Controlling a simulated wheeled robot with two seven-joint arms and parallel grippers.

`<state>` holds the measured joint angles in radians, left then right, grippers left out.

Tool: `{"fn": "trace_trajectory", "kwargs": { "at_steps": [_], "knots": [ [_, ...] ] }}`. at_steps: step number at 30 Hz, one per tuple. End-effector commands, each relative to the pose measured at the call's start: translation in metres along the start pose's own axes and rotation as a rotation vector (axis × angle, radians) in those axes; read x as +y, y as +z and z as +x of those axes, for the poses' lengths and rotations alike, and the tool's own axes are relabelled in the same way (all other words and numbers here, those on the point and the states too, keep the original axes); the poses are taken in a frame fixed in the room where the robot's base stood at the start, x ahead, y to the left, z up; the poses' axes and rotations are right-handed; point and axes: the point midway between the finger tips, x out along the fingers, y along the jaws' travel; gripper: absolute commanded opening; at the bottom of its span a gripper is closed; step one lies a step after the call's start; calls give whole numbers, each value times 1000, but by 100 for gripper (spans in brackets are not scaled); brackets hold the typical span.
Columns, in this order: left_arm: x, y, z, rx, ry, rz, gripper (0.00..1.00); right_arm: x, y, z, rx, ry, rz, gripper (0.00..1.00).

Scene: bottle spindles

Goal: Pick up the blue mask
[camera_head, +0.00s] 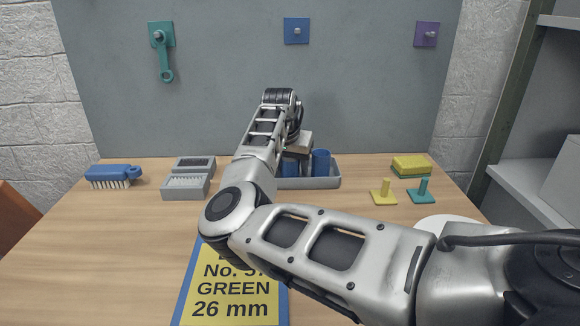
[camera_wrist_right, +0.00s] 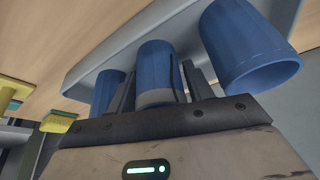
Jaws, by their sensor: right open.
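No mask shows. Several blue cups stand in a grey tray (camera_head: 325,184) at the back middle of the table. One blue cup (camera_head: 321,163) shows at the tray's right side in the head view. In the right wrist view, a middle cup (camera_wrist_right: 160,62) sits between the two fingers of my right gripper (camera_wrist_right: 157,82), with one cup (camera_wrist_right: 107,92) to its left and another cup (camera_wrist_right: 245,45) to its right. The right gripper is open around the middle cup; I cannot tell whether a finger touches it. In the head view my arm partly hides the cups. My left gripper is out of view.
A blue brush (camera_head: 112,173) and a grey box (camera_head: 186,187) are at left. A yellow-green sponge (camera_head: 411,165), yellow peg (camera_head: 383,192) and teal peg (camera_head: 419,190) are at right. A yellow sign (camera_head: 232,290) lies in front. A board (camera_head: 230,90) with hooks stands behind.

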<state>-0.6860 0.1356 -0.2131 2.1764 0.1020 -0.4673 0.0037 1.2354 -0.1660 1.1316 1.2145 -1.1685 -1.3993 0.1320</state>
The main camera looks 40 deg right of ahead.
Motion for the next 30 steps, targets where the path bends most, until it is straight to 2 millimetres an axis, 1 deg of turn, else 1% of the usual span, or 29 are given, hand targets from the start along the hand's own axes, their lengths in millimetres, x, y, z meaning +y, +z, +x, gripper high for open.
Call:
{"fn": "trace_trajectory", "kwargs": {
  "at_steps": [1,2,3,5,6,14,20,23,25,29,30],
  "knots": [
    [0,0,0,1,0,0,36,0,0,0,0,0,0,51],
    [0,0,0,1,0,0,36,0,0,0,0,0,0,48],
    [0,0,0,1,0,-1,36,0,0,0,0,0,0,37],
    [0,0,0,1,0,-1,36,0,0,0,0,1,-1,21],
    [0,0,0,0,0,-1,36,0,0,0,-1,1,-1,18],
    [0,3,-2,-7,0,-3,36,0,0,-1,0,0,-1,18],
    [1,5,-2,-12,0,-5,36,0,-4,-10,1,1,-1,18],
    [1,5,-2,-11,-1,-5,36,0,-9,-21,2,0,0,18],
    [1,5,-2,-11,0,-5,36,-1,-13,-33,2,-1,-1,18],
    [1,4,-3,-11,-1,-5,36,-5,-2,-61,2,-3,-3,18],
    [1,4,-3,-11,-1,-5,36,-6,1,-71,3,-3,-3,18]
  ]
}}
